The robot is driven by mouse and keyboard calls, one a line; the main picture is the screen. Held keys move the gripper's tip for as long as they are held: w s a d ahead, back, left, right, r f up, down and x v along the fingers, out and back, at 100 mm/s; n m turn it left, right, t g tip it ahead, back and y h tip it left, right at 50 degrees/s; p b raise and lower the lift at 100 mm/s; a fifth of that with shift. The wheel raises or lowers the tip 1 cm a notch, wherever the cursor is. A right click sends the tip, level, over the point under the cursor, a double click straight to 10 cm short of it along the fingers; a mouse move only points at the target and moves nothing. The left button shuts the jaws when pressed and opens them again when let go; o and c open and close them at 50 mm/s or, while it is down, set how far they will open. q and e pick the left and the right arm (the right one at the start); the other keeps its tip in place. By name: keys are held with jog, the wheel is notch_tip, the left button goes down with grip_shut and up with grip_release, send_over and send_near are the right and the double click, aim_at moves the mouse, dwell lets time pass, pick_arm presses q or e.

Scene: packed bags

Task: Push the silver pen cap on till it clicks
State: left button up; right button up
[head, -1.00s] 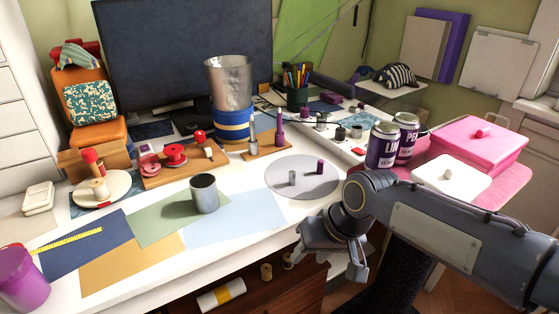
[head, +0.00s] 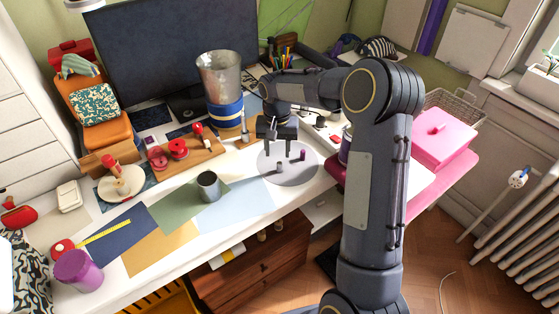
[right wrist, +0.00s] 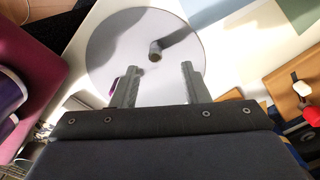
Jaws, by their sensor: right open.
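The silver pen cap (head: 280,168) stands on the grey round mat (head: 302,176). In the right wrist view the silver cap (right wrist: 156,50) is on the mat (right wrist: 112,38), just beyond the fingertips. A purple cap (head: 303,155) stands beside it; in the right wrist view it is partly hidden by the left finger. My right gripper (head: 279,151) is open and empty above the mat's far side, apart from the silver cap. A silver pen (head: 244,128) stands upright on a wooden stand behind the mat. My arm hides part of that stand. My left gripper is not in view.
A grey metal cup (head: 208,187) stands on the coloured sheets left of the mat. A tall metal tin (head: 218,75) and a wooden board (head: 182,153) with red items stand behind. A pink box (head: 440,138) is at right.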

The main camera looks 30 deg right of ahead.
aim_at(279, 162)
jog(key=f, duration=0.6)
jog(key=shift+s+d, duration=0.2)
grip_shut()
